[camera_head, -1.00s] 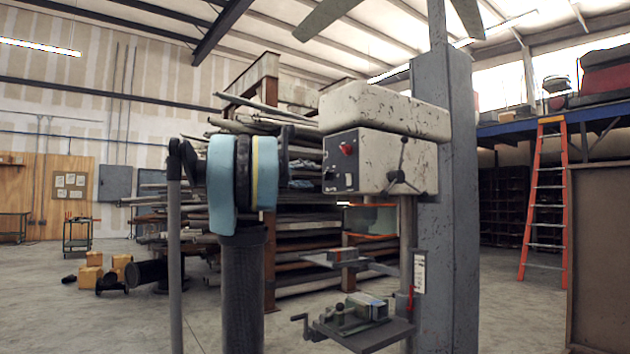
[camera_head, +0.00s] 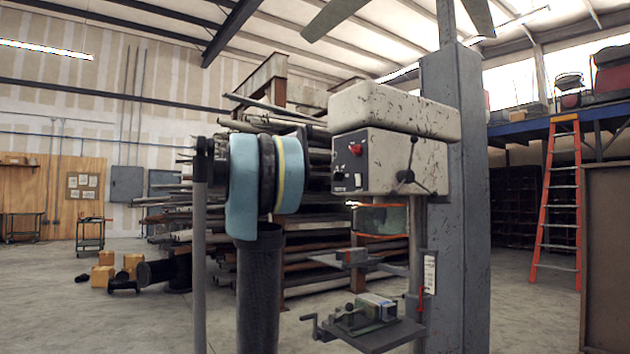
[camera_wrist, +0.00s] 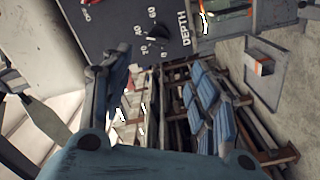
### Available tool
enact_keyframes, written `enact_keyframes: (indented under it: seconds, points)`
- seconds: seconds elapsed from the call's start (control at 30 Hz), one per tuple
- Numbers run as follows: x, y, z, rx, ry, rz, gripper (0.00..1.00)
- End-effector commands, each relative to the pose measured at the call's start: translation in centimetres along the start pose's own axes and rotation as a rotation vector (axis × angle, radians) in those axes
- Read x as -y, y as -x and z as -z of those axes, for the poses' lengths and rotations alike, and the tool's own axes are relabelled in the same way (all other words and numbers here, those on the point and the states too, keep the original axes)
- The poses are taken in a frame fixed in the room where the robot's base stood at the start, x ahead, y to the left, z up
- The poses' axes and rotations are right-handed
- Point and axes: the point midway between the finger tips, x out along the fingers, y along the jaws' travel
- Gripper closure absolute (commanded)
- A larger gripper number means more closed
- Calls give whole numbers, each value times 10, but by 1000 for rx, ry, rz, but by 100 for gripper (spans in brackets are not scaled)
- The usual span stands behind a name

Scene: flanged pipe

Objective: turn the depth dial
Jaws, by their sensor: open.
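The depth dial (camera_wrist: 157,31) is a small dark knob with a white pointer line on a dark panel (camera_wrist: 110,32), beside white numbers and the word DEPTH. In the wrist view it lies beyond my gripper (camera_wrist: 157,62), whose two blue-grey fingers are spread apart with nothing between them. The fingertips look apart from the dial. In the head view the panel (camera_head: 347,160) is on the front of a worn white drill press (camera_head: 395,110). The dial is too small to make out there, and my blue and black arm hides my gripper's fingers.
The drill press has a three-spoked handle (camera_head: 408,176) and a red button (camera_head: 356,149). A green vise (camera_head: 362,315) sits on its lower table. Racks of pipe (camera_head: 310,235) fill the background.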

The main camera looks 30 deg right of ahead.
Motion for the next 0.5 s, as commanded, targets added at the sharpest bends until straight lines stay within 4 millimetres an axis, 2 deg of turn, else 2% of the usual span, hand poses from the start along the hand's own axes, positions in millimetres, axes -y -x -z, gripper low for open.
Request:
enact_keyframes:
  seconds: [0.1, 0.23, 0.37, 0.5]
  points:
    - [0, 23, -2, -2, 25, 1, 45]
    - [0, 33, -4, 1, 40, -1, 45]
    - [-1, 26, -5, 3, 43, -2, 45]
    - [-1, 9, -5, 4, 43, -3, 45]
